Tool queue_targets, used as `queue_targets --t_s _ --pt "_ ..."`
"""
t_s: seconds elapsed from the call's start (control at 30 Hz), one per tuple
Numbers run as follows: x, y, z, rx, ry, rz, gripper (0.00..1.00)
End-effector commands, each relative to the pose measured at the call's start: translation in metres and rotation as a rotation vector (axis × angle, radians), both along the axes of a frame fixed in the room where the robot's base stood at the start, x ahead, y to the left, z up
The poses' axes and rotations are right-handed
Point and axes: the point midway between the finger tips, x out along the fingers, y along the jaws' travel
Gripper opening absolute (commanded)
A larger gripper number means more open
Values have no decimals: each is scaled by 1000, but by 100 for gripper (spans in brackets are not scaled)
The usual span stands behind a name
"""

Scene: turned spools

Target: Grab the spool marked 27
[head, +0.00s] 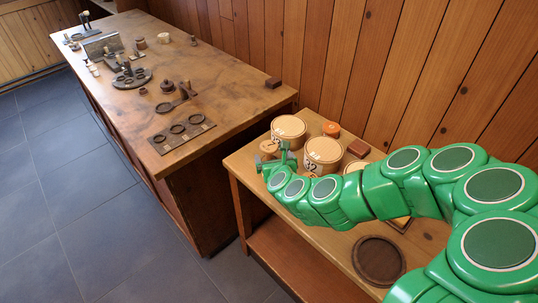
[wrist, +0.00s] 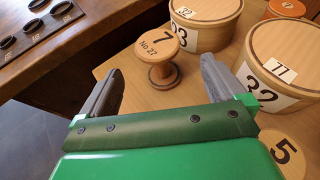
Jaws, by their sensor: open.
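The spool marked "No 27" (wrist: 158,76), with a large 7 also on its top, is pale turned wood and stands upright on the light wooden table. In the head view its round top (head: 269,146) shows just beyond my gripper. My gripper (wrist: 163,56) is open and empty, its two grey fingers pointing toward the spool. In the wrist view the spool appears between the fingertips and a little beyond them, with no contact visible. In the head view my gripper (head: 276,161) is at the table's left end, partly hidden by my green arm.
Round wooden boxes with number labels stand close by: one behind the spool (wrist: 207,10), one to the right (wrist: 285,50). A disc marked 5 (wrist: 284,152) lies near my right finger. A dark round tray (head: 379,261) lies nearer. A workbench (head: 130,60) stands left.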

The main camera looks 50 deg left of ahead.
Motion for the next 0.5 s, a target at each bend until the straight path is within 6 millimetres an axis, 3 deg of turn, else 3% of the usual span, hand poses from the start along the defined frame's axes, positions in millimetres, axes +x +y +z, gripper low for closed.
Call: queue_targets --t_s 0.5 --pt "12 20 -15 12 14 -23 97"
